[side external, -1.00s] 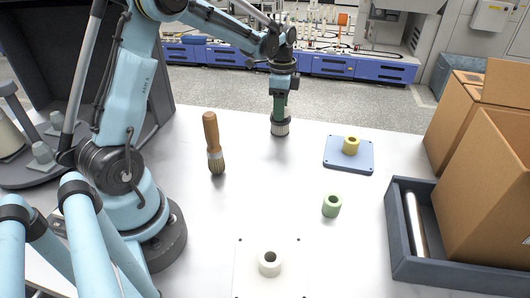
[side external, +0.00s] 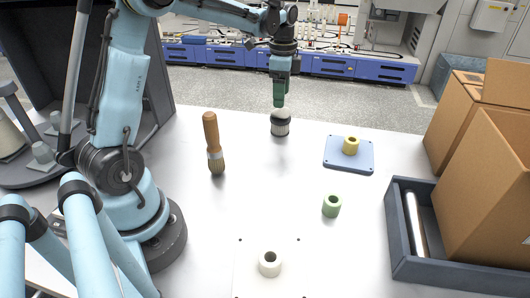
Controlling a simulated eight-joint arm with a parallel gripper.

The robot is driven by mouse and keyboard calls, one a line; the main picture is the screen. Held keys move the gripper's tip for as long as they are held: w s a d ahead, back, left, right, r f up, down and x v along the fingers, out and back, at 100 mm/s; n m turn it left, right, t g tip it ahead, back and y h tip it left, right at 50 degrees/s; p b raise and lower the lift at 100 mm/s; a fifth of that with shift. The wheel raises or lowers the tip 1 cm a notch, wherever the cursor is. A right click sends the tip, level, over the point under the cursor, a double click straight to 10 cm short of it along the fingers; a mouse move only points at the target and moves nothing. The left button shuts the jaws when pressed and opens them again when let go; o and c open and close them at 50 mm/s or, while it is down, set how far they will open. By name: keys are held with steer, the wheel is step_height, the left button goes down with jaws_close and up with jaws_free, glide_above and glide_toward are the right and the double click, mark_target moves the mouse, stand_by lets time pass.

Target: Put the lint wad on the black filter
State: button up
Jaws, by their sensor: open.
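The black filter (side external: 280,127) stands upright at the back of the white table, a short dark cylinder with a paler lower part. A pale greyish rounded lump, which looks like the lint wad (side external: 280,114), sits on top of it. My gripper (side external: 279,104) is open, pointing down just above the lump. It appears clear of the lump, though the gap is too small to judge well.
A wooden-handled brush (side external: 211,135) stands left of the filter. A blue plate (side external: 349,167) with a yellow bobbin (side external: 351,145) is to the right. A green bobbin (side external: 332,206) and a white bobbin (side external: 269,263) on a white plate (side external: 247,270) are nearer. A dark tray (side external: 397,240) and cardboard boxes (side external: 485,170) bound the right.

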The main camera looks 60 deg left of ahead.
step_height(320, 180, up, 7)
steer(key=s+d+f+n+t, duration=0.2)
steer(key=s+d+n+t, duration=0.1)
steer(key=s+d, duration=0.4)
steer(key=s+d+f+n+t, duration=0.1)
steer(key=s+d+n+t, duration=0.3)
steer(key=d, duration=0.5)
steer(key=s+n, duration=0.2)
steer(key=s, duration=0.1)
steer(key=shift+f, duration=0.35)
